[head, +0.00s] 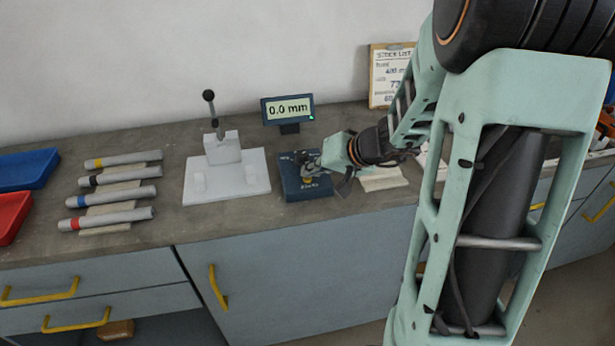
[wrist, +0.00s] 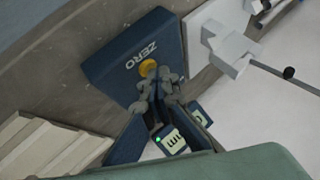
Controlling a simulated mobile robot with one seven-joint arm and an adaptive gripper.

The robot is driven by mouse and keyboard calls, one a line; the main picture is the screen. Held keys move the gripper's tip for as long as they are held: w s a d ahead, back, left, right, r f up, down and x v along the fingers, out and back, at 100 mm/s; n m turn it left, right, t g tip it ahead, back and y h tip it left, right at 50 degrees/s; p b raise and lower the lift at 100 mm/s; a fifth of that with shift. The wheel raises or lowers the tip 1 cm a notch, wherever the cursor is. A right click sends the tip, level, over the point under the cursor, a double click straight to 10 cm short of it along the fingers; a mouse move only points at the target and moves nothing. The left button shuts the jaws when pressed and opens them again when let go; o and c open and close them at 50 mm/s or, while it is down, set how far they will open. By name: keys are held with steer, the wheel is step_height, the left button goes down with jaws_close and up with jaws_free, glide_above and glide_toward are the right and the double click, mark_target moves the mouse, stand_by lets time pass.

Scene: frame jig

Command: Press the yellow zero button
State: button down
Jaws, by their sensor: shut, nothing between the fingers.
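The yellow zero button (wrist: 148,67) is round and sits on a dark blue box (wrist: 125,48) marked ZERO in the wrist view. The box (head: 292,184) also shows in the head view, near the front of the bench, partly covered by my gripper. My gripper (wrist: 157,84) is shut and empty. Its fingertips are right at the lower edge of the button in the wrist view and overlap it slightly; I cannot tell whether they touch it. In the head view my gripper (head: 304,165) is over the box. The display (head: 287,109) behind reads 0.0 mm with a green light.
A white jig (head: 228,178) with a black-knobbed lever stands left of the box. Several grey tubes with coloured bands (head: 122,175) lie on racks further left, beside a blue tray (head: 25,170) and a red tray (head: 12,212). A pale ribbed block (head: 384,180) lies right of the box.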

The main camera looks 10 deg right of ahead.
mark_target(310, 179)
steer(key=shift+r, duration=0.15)
steer(key=shift+r+p, duration=0.3)
steer(key=shift+r, duration=0.4)
steer(key=shift+r+p, duration=1.35)
steer(key=shift+r, duration=1.2)
